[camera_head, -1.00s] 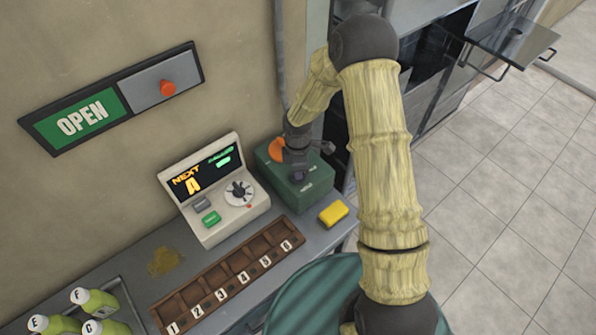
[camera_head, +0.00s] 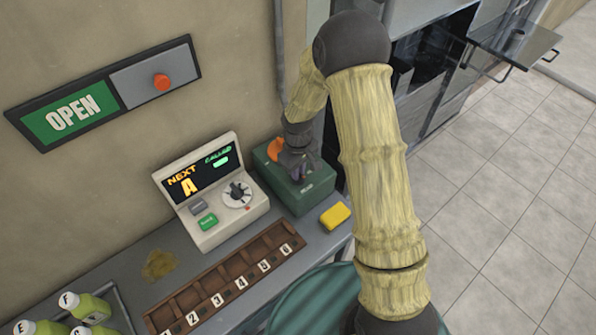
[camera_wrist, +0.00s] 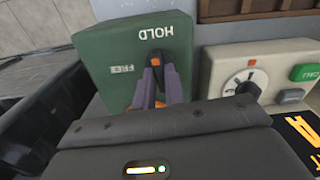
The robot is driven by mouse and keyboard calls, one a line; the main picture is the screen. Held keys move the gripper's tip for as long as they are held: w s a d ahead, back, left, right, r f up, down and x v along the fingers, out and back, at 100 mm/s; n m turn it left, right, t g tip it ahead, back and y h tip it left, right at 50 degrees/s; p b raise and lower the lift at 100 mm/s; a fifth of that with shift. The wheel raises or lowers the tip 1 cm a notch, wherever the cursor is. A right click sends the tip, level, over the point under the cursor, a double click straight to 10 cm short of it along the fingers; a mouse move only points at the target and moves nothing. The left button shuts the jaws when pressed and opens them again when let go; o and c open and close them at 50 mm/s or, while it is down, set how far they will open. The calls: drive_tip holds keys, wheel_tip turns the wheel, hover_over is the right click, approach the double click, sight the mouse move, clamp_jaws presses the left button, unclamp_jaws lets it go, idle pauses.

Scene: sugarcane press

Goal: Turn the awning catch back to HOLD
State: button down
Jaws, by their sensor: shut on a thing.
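The awning catch is on a dark green box (camera_head: 306,200) on the counter, beside the white console. An orange part (camera_head: 275,150) shows at the box's back left in the head view. In the wrist view the box (camera_wrist: 110,50) has a HOLD label near its edge and a FREE label to the side. My gripper (camera_head: 298,170) is over the box top. In the wrist view its purple fingers (camera_wrist: 157,78) are closed around the catch's lever, whose orange tip (camera_wrist: 155,60) shows between them and points toward HOLD. The fingers and wrist hide most of the catch.
The white console (camera_head: 215,192) with a dial and display stands close at left. A yellow block (camera_head: 335,215) lies in front of the box. A numbered wooden rack (camera_head: 230,275) and green-filled bottles (camera_head: 88,305) are further left. An OPEN sign (camera_head: 75,118) hangs on the wall.

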drive_tip(key=shift+m, duration=0.6)
drive_tip(key=c, duration=1.5)
unclamp_jaws()
drive_tip(key=shift+o, duration=0.2)
wheel_tip(320, 180, up, 18)
drive_tip(key=b, duration=0.2)
drive_tip(key=shift+f, duration=0.25)
